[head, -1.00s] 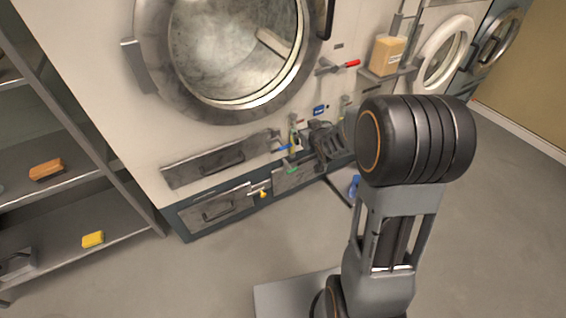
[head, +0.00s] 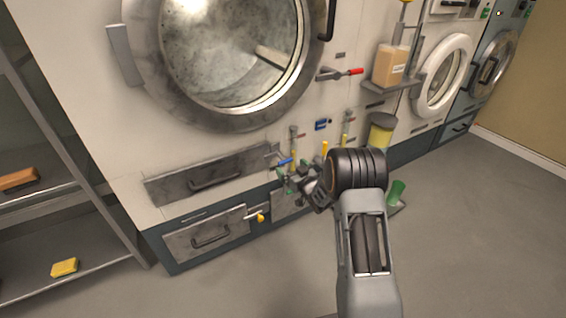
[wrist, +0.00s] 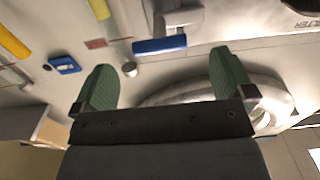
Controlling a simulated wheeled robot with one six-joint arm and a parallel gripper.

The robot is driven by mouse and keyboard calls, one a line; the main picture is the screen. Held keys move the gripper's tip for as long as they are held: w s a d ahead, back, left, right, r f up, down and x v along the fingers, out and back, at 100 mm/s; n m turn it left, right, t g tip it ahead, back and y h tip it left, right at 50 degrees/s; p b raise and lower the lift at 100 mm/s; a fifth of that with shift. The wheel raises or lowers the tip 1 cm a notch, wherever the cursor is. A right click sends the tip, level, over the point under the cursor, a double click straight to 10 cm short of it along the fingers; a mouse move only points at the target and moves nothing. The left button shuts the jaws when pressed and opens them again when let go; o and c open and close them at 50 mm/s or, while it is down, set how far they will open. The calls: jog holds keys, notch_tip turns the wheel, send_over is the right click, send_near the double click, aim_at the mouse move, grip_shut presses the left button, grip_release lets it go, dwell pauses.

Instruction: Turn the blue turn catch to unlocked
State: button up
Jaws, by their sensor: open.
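The blue turn catch (head: 285,162) sits at the right end of the upper grey drawer, below the big round door. Its blue handle points right and slightly up from a metal mount. In the wrist view its blue bar (wrist: 160,46) shows ahead of and between my two green fingertips. My gripper (wrist: 163,82) is open and empty, with its fingers spread on either side of the bar's line. The gripper also shows in the head view (head: 294,180), just below the catch. I cannot tell whether a finger touches it.
A smaller blue fitting (head: 322,124) is on the panel, also seen in the wrist view (wrist: 64,64). Yellow-handled parts (wrist: 12,40) stand nearby. A red-handled lever (head: 350,72) and a shelf with a tan box (head: 389,65) are above right.

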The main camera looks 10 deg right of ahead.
aim_at(286, 162)
jog(key=shift+b+x, duration=0.75)
jog(key=shift+x, duration=2.7)
jog(key=shift+c, duration=0.2)
jog(key=c, duration=0.7)
